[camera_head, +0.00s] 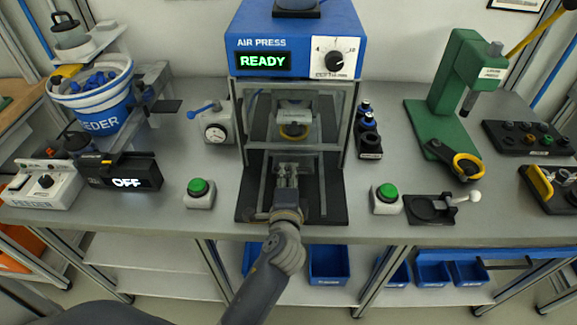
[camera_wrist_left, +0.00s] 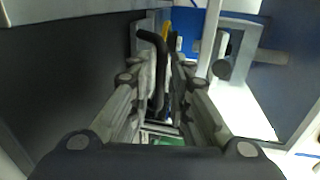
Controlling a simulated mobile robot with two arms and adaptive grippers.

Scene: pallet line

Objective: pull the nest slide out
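The air press (camera_head: 295,40) stands at the back middle of the bench and its display reads READY. Inside its frame, the nest slide (camera_head: 293,131) carries a part with a yellow ring. A grey bar-like handle shows at the slide's front, partly hidden by my gripper. My left gripper (camera_head: 287,172) reaches in from the front, fingers pointing into the press, at this handle. My right gripper is not in view.
Green buttons (camera_head: 198,190) and (camera_head: 386,196) flank the press. A gauge block (camera_head: 213,125) stands left, a green hand press (camera_head: 455,90) right. A feeder bucket (camera_head: 95,105) and an OFF display (camera_head: 126,180) are at far left.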

